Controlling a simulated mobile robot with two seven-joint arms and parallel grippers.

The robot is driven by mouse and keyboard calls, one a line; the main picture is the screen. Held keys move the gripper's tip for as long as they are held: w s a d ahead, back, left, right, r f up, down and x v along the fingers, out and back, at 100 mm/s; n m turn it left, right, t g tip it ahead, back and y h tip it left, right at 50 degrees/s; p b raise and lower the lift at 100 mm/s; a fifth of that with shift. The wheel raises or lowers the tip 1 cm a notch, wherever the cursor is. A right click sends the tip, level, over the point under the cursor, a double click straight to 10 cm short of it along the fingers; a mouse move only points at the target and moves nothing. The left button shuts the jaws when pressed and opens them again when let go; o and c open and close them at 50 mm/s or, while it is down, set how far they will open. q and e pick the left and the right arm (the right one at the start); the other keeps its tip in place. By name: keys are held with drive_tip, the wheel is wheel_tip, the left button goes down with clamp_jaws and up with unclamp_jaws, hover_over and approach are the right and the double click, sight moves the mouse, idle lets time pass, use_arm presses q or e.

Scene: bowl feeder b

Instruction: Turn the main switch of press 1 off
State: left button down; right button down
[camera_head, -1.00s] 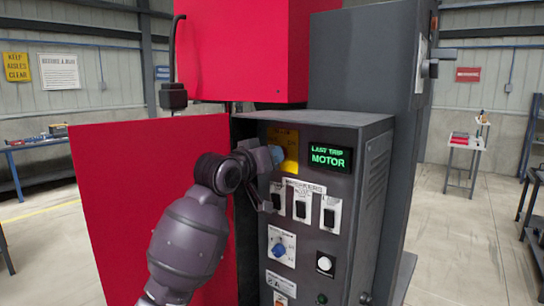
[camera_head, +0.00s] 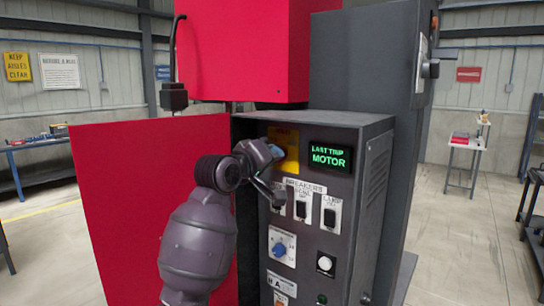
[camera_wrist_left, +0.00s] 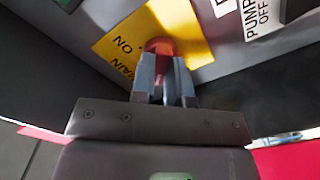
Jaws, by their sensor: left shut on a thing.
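The control box of the press (camera_head: 345,215) has a yellow plate (camera_head: 289,163) at its upper left. In the left wrist view, the yellow plate (camera_wrist_left: 118,45) reads "MAIN" and "ON" and carries a red switch handle (camera_wrist_left: 160,46). My left gripper (camera_wrist_left: 166,78) is shut on this red handle, its fingers on either side of it. In the head view, my left gripper (camera_head: 277,153) is against the plate and hides the handle and part of the plate. The handle's exact angle is hard to tell. My right gripper is not in view.
A green display (camera_head: 329,157) reads "LAST TRIP MOTOR". Black breaker switches (camera_head: 330,217) sit below, the leftmost partly behind my gripper. A blue knob (camera_head: 280,249) and a white button (camera_head: 325,263) are lower down. A red panel (camera_head: 140,210) stands left, close to my arm.

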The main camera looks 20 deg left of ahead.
use_arm(q)
drive_tip(key=c, duration=1.1)
unclamp_jaws()
drive_tip(key=b+v, duration=0.2)
drive_tip(key=v, duration=0.9)
